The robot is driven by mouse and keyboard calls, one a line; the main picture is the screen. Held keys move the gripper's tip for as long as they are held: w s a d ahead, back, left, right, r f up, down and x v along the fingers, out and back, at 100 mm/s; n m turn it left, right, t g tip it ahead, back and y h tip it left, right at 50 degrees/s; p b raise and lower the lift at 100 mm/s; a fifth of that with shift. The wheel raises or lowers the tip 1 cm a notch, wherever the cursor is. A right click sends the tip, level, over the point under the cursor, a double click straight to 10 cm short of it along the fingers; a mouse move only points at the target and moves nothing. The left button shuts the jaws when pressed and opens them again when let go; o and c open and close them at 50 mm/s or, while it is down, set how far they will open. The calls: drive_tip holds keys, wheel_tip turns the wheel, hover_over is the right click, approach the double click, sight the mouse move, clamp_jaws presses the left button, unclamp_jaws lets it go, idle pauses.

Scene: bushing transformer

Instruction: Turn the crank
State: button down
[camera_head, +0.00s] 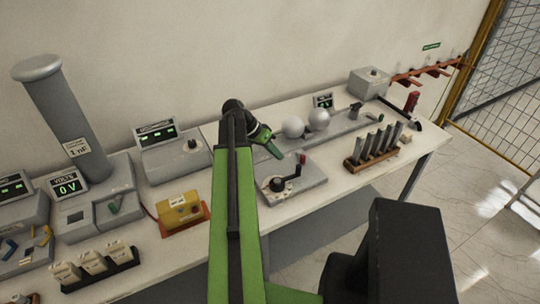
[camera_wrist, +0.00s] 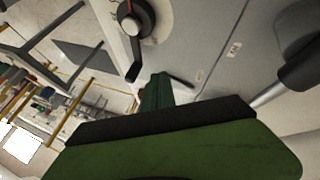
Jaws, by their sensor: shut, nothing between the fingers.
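The crank (camera_head: 289,180) is a black arm with an upright black handle, on a flat grey box (camera_head: 312,187) on the bench. In the wrist view, a round dial with a black arm (camera_wrist: 134,45) shows at the top; it looks like the crank seen from above. My gripper (camera_head: 272,150) has green fingers, shut and empty, behind and to the left of the crank handle in the head view. My gripper also shows in the wrist view (camera_wrist: 157,88), below and right of the black arm. I see no clear contact between them.
Two pale spheres (camera_head: 305,124) stand just behind my gripper. A rack of grey rods (camera_head: 377,143) is to the right. A yellow box (camera_head: 181,208) and a metered box (camera_head: 168,155) are to the left. The bench's front edge (camera_head: 370,181) is near the crank box.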

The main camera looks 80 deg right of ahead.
drive_tip(key=b+x, duration=0.1)
drive_tip(key=x, duration=0.2)
drive_tip(key=shift+w+a+f, duration=0.1)
drive_tip(key=shift+w+f, duration=0.05)
drive_tip(key=shift+w, duration=0.05)
drive_tip(key=shift+s+a+r, duration=0.1)
drive_tip(key=shift+s+a, duration=0.15)
drive_tip(key=shift+s, duration=0.35)
drive_tip(key=shift+s+a+r, duration=0.1)
drive_tip(key=shift+s+a, duration=0.15)
drive_tip(key=shift+s, duration=0.4)
drive_tip(key=shift+s+a+r, duration=0.1)
drive_tip(key=shift+s+a, duration=0.15)
drive_tip(key=shift+s, duration=0.35)
drive_tip(key=shift+s+a, duration=0.4)
drive_tip(key=shift+s, duration=0.2)
drive_tip(key=shift+w+d, duration=0.1)
